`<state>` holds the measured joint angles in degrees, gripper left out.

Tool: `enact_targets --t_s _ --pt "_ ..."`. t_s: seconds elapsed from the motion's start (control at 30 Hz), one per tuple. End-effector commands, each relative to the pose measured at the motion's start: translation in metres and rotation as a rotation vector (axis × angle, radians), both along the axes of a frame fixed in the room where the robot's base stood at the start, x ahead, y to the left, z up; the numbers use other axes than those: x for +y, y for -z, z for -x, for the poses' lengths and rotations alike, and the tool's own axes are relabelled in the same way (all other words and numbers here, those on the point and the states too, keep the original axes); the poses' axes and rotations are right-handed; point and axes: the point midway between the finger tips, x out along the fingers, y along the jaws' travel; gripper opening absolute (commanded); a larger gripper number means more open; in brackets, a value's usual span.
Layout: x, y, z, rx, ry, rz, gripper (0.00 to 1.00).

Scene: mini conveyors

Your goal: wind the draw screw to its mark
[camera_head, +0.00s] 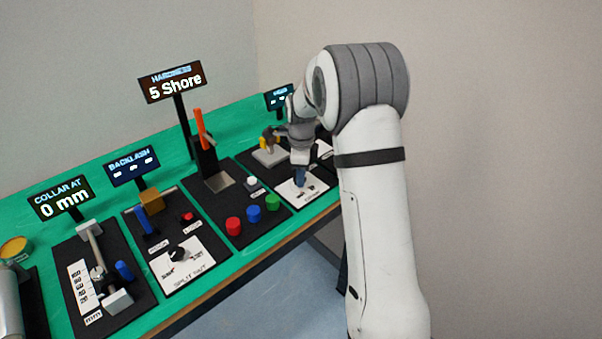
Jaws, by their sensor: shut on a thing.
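My gripper (300,168) points down over a white plate (289,193) on a black station towards the far right of the green bench. It is shut on a small dark blue part (300,178) there, perhaps a knob; the jaws hide much of it. The plate carries small red and green marks and print too small to read. No label that I can read says draw screw, so I cannot tell which part that is. A small display (279,98) at the back right is partly behind my arm, and its text is unreadable.
Nearby stand an orange lever (202,128) under a "5 Shore" display (173,82) and red (233,226), blue (253,214) and green (273,202) buttons. A "SPLIT NUT" knob (177,253) and a "COLLAR AT 0 mm" display (61,198) are farther left.

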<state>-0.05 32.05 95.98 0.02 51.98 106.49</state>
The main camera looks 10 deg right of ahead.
Motion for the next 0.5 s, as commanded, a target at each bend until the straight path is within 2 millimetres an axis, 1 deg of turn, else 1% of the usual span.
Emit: enact_targets --t_s 0.2,0.5 --pt "-0.0002 -0.0022 -0.0007 -0.007 0.199 0.001 0.1" --pt "0.0004 -0.0023 0.0004 -0.006 0.422 0.0 0.1"
